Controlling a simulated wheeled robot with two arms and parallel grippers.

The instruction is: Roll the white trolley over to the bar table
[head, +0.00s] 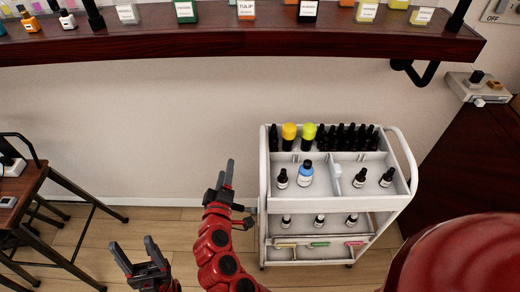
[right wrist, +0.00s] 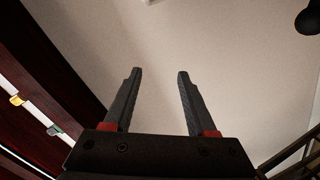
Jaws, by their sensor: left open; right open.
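The white trolley (head: 335,204) stands against the wall right of centre in the head view, with a curved handle on its right side. The bar table (head: 18,187), with a dark wood top and black metal legs, is partly visible at the left edge. My right gripper (head: 223,176) is open and empty, left of the trolley and apart from its left side. Its empty open fingers also show in the right wrist view (right wrist: 160,74). My left gripper (head: 133,244) is open and empty at the lower left.
A dark wood wall shelf (head: 230,42) with labelled bottles runs above the trolley. A dark wooden cabinet (head: 475,165) with a small device (head: 477,88) on it stands to the right. The wood floor (head: 160,228) between bar table and trolley is clear apart from my arms.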

